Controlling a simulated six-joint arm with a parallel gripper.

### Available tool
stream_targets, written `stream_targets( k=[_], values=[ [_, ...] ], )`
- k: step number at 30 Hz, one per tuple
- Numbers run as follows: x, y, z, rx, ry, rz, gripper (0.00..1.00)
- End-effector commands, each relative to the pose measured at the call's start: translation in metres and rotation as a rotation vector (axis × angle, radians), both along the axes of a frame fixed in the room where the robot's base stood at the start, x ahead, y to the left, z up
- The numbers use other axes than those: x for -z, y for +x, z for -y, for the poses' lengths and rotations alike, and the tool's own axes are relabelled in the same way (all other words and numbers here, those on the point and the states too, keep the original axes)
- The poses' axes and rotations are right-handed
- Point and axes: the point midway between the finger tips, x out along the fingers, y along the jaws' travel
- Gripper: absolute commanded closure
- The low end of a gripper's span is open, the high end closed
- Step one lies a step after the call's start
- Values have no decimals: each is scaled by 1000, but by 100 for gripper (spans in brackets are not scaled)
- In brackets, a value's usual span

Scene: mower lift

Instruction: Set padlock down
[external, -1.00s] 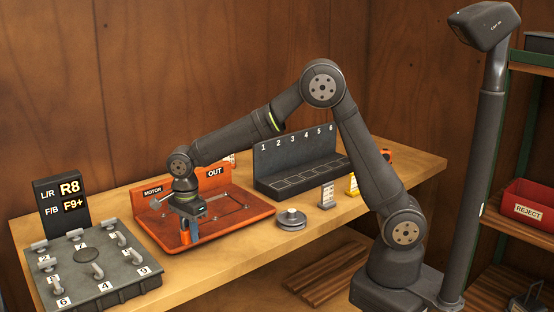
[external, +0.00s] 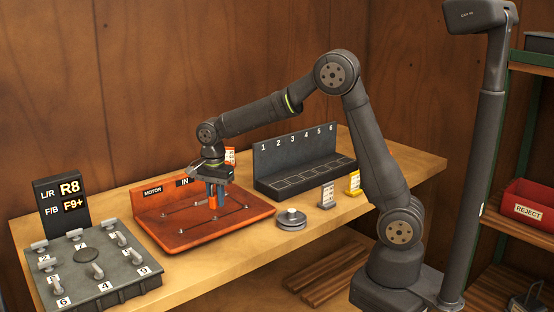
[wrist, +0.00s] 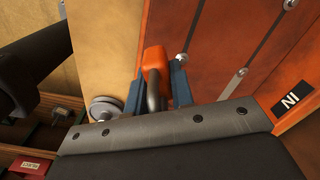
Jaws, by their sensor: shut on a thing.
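The padlock, with an orange body (wrist: 155,58) and a dark grey shackle (wrist: 153,95), is held between the blue fingers of my gripper (wrist: 157,82). In the external view my gripper (external: 217,194) points down over the back right part of the orange tray (external: 165,238), and the orange padlock (external: 212,202) shows at its fingertips. The padlock seems to hang above the tray floor, but I cannot tell the exact gap. The tray's back wall carries a MOTOR label (external: 153,191) and an IN label (external: 185,181).
A grey round weight with a knob (external: 291,219) sits right of the tray. A grey block with several pegs (external: 90,265) is at left. Bare wood lies at the front.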

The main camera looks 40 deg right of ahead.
Motion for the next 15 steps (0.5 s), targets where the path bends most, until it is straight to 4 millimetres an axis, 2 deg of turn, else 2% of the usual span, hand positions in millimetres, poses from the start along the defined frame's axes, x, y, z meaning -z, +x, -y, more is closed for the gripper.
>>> stream_targets(
  k=[1, 6, 15],
  values=[
    [2, 11, 17, -36, 0, 0, 100],
    [8, 38, 69, -199, 0, -1, 100],
    [17, 72, 167, -487, 0, 0, 100]
  ],
)
